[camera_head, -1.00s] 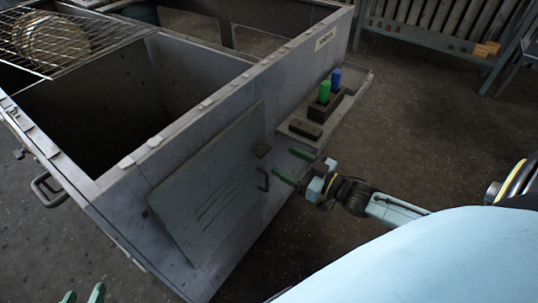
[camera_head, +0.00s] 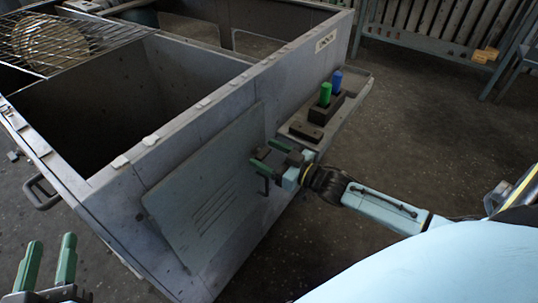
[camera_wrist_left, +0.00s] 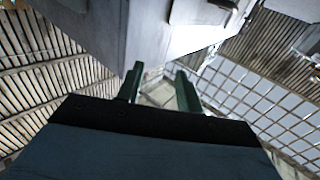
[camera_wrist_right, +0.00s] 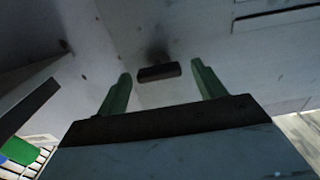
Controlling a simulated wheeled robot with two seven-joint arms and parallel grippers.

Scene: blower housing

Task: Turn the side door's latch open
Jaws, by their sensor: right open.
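The side door (camera_head: 195,215) is a flat grey panel with slots, set against the housing's side wall. Its dark handle (camera_head: 266,184) shows just below my right gripper (camera_head: 266,155). The latch (camera_wrist_right: 158,72) is a small dark bar in the right wrist view, lying between the two green fingertips of my right gripper (camera_wrist_right: 161,76). The fingers are open and stand apart on either side of it; contact is not visible.
A side shelf (camera_head: 350,98) beyond the right gripper carries a dark block holding a green piece (camera_head: 325,95) and a blue piece (camera_head: 336,80). The open housing (camera_head: 85,110) has a wire grille (camera_head: 75,45) on top.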

